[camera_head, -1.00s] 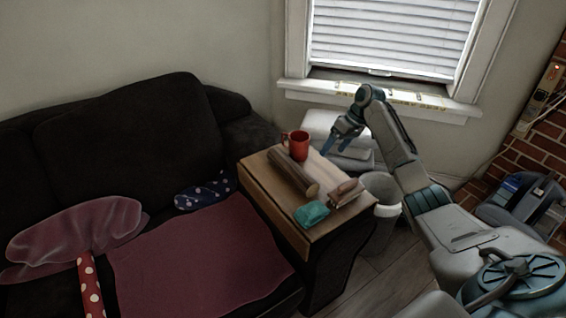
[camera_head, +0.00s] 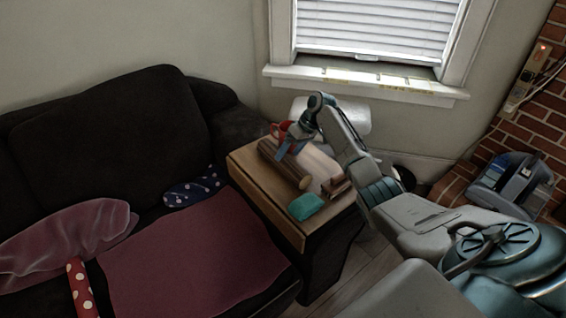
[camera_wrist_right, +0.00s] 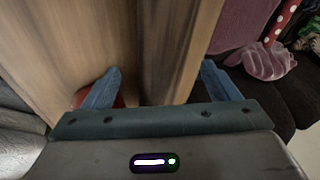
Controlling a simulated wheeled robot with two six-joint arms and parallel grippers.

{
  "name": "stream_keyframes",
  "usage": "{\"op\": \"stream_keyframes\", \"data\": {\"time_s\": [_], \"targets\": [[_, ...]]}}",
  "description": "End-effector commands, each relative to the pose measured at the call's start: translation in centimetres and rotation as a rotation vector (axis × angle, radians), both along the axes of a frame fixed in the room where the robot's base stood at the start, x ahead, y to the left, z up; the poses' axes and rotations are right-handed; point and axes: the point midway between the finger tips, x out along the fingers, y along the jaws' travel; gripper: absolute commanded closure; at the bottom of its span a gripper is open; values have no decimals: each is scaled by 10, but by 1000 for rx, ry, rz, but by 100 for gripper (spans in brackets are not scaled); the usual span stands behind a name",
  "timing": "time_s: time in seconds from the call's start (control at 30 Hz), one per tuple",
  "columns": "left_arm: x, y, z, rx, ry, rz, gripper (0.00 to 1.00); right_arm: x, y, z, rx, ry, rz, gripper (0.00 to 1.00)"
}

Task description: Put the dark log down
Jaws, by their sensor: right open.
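The dark log (camera_head: 286,171) lies lengthwise on the wooden top (camera_head: 262,205) beside the sofa, its pale cut end toward the front. My right gripper (camera_head: 288,150) is over the far part of the log. In the right wrist view, the log (camera_wrist_right: 172,45) runs between the two spread blue fingers (camera_wrist_right: 165,88). The gripper is open, and I cannot tell whether a finger touches the bark. My left gripper is not in view.
A red mug (camera_head: 279,129) stands just behind my right gripper, partly hidden. A teal item (camera_head: 305,206) and a brown object (camera_head: 335,186) lie near the log's front end. The dark sofa (camera_head: 110,135) is at left; a window sill (camera_head: 365,87) is behind.

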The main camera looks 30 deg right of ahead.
Motion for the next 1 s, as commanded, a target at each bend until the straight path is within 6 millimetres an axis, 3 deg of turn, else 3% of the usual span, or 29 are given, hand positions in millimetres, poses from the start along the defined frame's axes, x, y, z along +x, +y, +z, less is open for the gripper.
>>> {"op": "stream_keyframes", "data": {"time_s": [0.13,0.37,0.47,0.7,0.97,1.0], "targets": [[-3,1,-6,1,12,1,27,4,11,-18,1,2,-1,18],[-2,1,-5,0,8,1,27,5,12,-22,-1,0,-1,18],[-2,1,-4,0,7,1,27,5,12,-21,0,0,-1,34],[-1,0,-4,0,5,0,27,5,12,-21,-1,0,-1,81],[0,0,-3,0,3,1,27,5,12,-18,-1,-2,0,82],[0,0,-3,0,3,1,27,6,12,-15,-2,-4,0,88]]}}
